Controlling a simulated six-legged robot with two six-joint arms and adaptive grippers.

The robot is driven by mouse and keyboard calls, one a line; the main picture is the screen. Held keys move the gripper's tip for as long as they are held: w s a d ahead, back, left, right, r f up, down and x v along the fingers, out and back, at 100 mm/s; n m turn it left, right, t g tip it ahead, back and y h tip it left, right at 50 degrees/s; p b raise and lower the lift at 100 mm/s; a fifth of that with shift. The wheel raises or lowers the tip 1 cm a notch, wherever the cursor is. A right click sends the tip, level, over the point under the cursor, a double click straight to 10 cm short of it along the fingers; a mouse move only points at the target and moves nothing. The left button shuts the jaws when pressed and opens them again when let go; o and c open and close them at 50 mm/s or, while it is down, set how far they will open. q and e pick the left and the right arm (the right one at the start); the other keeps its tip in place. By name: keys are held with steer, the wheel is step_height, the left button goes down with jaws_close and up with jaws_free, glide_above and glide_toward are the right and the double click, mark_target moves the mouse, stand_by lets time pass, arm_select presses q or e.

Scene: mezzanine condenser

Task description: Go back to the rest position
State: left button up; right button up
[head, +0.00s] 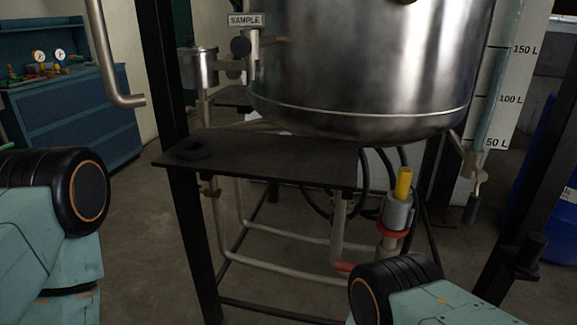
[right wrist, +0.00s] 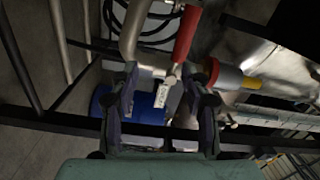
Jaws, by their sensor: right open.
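My right gripper (right wrist: 161,80) shows in the right wrist view with its two dark fingers apart. A red valve handle (right wrist: 185,36) and a small white tag (right wrist: 160,94) appear beyond and between the fingertips; I cannot tell any contact. In the head view the red handle (head: 345,267) is low on the pipework, just above my right arm. Only the upper part of my right arm shows there, at the bottom right. My left arm is at the left edge, and its gripper is out of view.
A large steel vessel (head: 365,65) hangs above a dark shelf (head: 265,162) in a black frame. A grey fitting with a yellow top (head: 403,185) stands near my right arm. A blue cabinet (head: 75,120) is at the back left. Floor is open left of the frame.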

steer(key=s+d+f+n+g+y+p, duration=0.25)
steer(key=s+d+n+g, duration=0.25)
steer(key=s+n+g, duration=0.5)
steer(key=s+r+n+g+y+p, duration=0.1)
steer(key=s+r+n+g, duration=0.1)
steer(key=s, duration=0.9)
steer(key=s+r+n+g+y+p, duration=0.1)
steer(key=s+r+n+g, duration=0.2)
steer(key=s, duration=0.8)
steer(key=a+n+g, duration=0.1)
steer(key=n+g, duration=0.1)
steer(key=n, duration=0.1)
steer(key=shift+s+r+g, duration=0.2)
steer(key=shift+r+g, duration=0.1)
